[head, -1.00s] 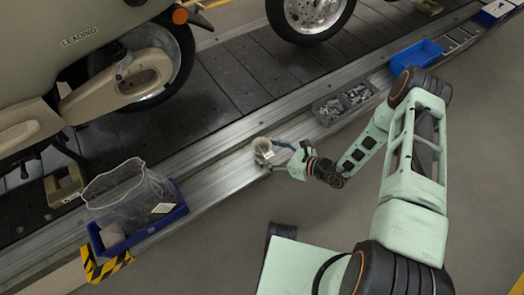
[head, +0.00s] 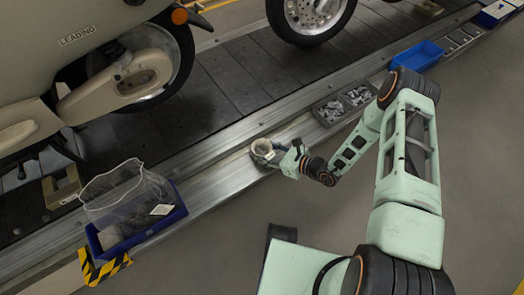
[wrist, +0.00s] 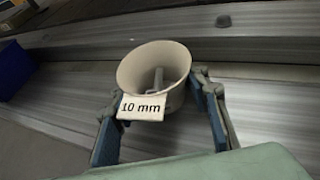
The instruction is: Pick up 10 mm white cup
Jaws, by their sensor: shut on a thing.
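The white cup (wrist: 178,62) shows in the wrist view with a "10 mm" label (wrist: 142,107) on its near side. Something grey, perhaps a bolt, is inside it. The cup also shows in the head view (head: 262,150), on or just above the metal rail beside the conveyor; I cannot tell whether it touches the rail. My gripper (wrist: 160,118) has one blue-padded finger on each side of the cup and is shut on it. In the head view my gripper (head: 276,155) reaches the cup from the right.
A blue bin (head: 150,232) with a clear bag stands on the rail at the lower left. Grey trays of metal parts (head: 343,104) and a blue bin (head: 417,55) lie further along to the right. A scooter (head: 90,70) stands on the slats behind.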

